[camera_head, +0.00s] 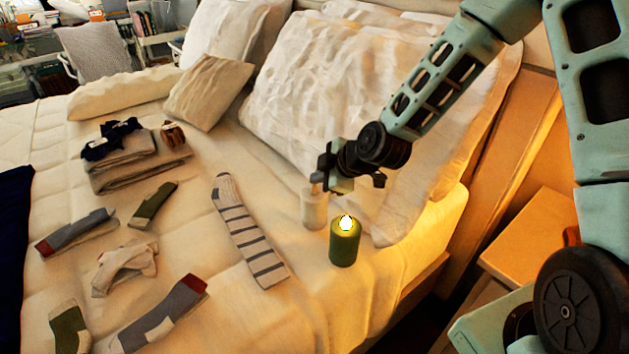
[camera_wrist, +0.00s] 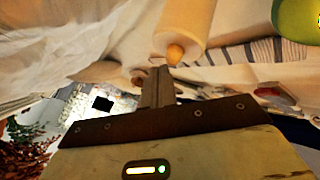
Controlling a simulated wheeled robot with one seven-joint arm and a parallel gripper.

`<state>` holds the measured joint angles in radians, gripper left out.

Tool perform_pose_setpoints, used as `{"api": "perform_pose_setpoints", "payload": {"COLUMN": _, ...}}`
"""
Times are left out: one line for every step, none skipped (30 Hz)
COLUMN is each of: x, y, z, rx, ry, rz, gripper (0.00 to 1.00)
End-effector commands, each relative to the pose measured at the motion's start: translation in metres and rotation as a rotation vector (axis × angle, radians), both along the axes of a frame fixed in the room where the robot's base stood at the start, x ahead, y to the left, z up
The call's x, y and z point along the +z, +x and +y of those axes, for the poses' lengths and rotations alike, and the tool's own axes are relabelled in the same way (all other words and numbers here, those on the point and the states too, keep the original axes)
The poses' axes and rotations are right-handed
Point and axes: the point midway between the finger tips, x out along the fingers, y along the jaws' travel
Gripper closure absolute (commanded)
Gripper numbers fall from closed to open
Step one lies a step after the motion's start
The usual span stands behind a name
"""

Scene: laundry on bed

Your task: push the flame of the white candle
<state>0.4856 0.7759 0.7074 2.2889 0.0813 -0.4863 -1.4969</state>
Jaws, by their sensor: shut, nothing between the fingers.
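The white candle (camera_head: 314,208) stands upright on the bed, behind and left of the green candle (camera_head: 344,243). In the wrist view the white candle (camera_wrist: 184,22) shows at the top, with its small orange flame tip (camera_wrist: 175,53) pointing toward my fingers; it does not look brightly lit. My gripper (camera_head: 318,184) is at the top of the white candle and hides its flame in the head view. In the wrist view my gripper (camera_wrist: 158,72) is shut and empty, its fingertips very close to the flame. I cannot tell whether they touch.
The green candle's flame (camera_head: 346,223) glows brightly, close to my gripper. A striped sock (camera_head: 247,232) lies left of the candles. Several other socks and a folded blanket (camera_head: 135,160) lie farther left. Pillows (camera_head: 335,100) stand behind. A wooden nightstand (camera_head: 535,235) is at right.

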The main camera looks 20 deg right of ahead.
Motion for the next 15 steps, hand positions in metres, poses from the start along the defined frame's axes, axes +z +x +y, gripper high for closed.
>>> {"api": "perform_pose_setpoints", "payload": {"x": 0.01, "y": 0.0, "z": 0.0, "rx": 0.001, "ry": -0.002, "rz": -0.003, "gripper": 1.0}}
{"api": "perform_pose_setpoints", "payload": {"x": 0.014, "y": 0.001, "z": 0.0, "rx": 0.001, "ry": -0.002, "rz": -0.004, "gripper": 1.0}}
{"api": "perform_pose_setpoints", "payload": {"x": 0.017, "y": 0.001, "z": 0.0, "rx": 0.001, "ry": -0.002, "rz": -0.004, "gripper": 1.0}}
{"api": "perform_pose_setpoints", "payload": {"x": 0.02, "y": 0.001, "z": 0.0, "rx": 0.001, "ry": -0.001, "rz": -0.004, "gripper": 1.0}}
{"api": "perform_pose_setpoints", "payload": {"x": 0.023, "y": 0.001, "z": 0.0, "rx": 0.001, "ry": -0.001, "rz": -0.004, "gripper": 1.0}}
{"api": "perform_pose_setpoints", "payload": {"x": 0.027, "y": 0.001, "z": 0.0, "rx": 0.002, "ry": -0.002, "rz": -0.004, "gripper": 1.0}}
{"api": "perform_pose_setpoints", "payload": {"x": 0.03, "y": 0.001, "z": 0.0, "rx": 0.002, "ry": -0.002, "rz": -0.004, "gripper": 1.0}}
{"api": "perform_pose_setpoints", "payload": {"x": 0.033, "y": 0.001, "z": 0.0, "rx": 0.001, "ry": -0.001, "rz": -0.005, "gripper": 1.0}}
{"api": "perform_pose_setpoints", "payload": {"x": 0.037, "y": 0.001, "z": 0.0, "rx": 0.001, "ry": -0.001, "rz": -0.005, "gripper": 1.0}}
{"api": "perform_pose_setpoints", "payload": {"x": 0.04, "y": 0.001, "z": 0.0, "rx": 0.002, "ry": -0.002, "rz": -0.004, "gripper": 1.0}}
{"api": "perform_pose_setpoints", "payload": {"x": 0.042, "y": 0.001, "z": 0.0, "rx": 0.002, "ry": -0.003, "rz": -0.005, "gripper": 1.0}}
{"api": "perform_pose_setpoints", "payload": {"x": 0.045, "y": 0.001, "z": 0.0, "rx": 0.002, "ry": -0.002, "rz": -0.004, "gripper": 1.0}}
{"api": "perform_pose_setpoints", "payload": {"x": 0.047, "y": 0.001, "z": 0.0, "rx": 0.001, "ry": -0.001, "rz": -0.004, "gripper": 1.0}}
{"api": "perform_pose_setpoints", "payload": {"x": 0.049, "y": 0.001, "z": 0.0, "rx": 0.001, "ry": -0.001, "rz": -0.004, "gripper": 1.0}}
{"api": "perform_pose_setpoints", "payload": {"x": 0.05, "y": 0.001, "z": 0.0, "rx": 0.001, "ry": -0.001, "rz": -0.004, "gripper": 1.0}}
